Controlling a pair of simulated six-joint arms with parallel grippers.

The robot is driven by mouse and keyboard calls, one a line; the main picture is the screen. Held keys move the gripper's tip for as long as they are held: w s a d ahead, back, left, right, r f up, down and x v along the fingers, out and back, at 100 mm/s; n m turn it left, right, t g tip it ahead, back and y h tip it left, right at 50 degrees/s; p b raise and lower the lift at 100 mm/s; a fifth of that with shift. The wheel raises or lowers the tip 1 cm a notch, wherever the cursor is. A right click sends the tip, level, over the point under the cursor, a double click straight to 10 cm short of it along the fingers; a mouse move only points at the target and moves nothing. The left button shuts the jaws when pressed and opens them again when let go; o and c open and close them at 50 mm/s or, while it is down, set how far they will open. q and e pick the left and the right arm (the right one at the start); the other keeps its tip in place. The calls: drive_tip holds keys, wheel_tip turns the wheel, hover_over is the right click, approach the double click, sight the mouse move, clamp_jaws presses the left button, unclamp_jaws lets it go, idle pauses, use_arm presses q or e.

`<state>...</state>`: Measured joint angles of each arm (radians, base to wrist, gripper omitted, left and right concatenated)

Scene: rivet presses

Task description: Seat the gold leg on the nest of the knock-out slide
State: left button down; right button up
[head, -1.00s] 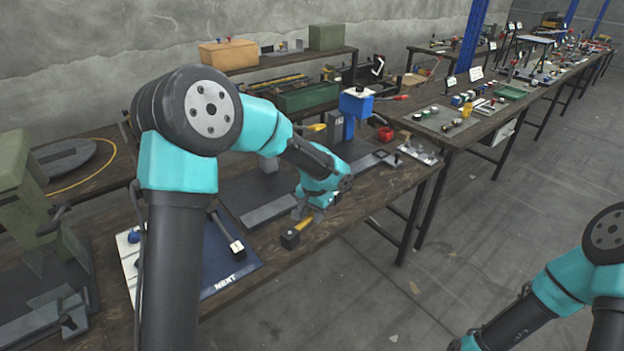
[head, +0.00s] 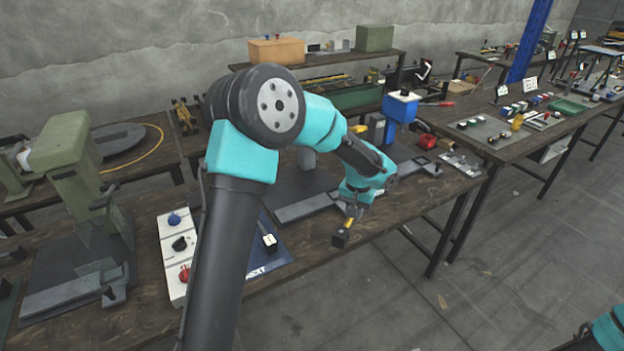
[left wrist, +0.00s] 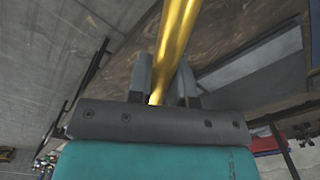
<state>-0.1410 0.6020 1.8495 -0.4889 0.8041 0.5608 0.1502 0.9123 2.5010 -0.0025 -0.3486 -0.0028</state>
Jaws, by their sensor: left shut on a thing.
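In the left wrist view the shiny gold leg (left wrist: 178,38) runs up between the two grey fingers of the left gripper (left wrist: 165,82). A grey slide bar (head: 305,206) lies on a dark base behind the held leg, partly hidden by my arm. I cannot tell which slide is the knock-out slide, and no nest is clear. My right gripper is out of view.
A green press (head: 75,165) stands at the left and a blue press (head: 401,106) beyond my left arm. A white panel with knobs (head: 172,258) and a blue mat (head: 275,252) lie near my arm. Open floor (head: 400,300) lies in front of the bench.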

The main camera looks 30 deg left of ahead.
use_arm(q)
drive_tip(key=w+a+n, duration=0.5)
drive_tip(key=a+n, duration=0.4)
drive_tip(key=n, duration=2)
hover_over(312, 204)
drive_tip(key=f, duration=0.1)
drive_tip(key=shift+f, duration=0.15)
drive_tip(key=shift+f, duration=0.1)
drive_tip(key=shift+f, duration=3.6)
drive_tip(key=shift+f, duration=0.7)
drive_tip(key=c, duration=1)
unclamp_jaws()
drive_tip(key=shift+o, duration=0.2)
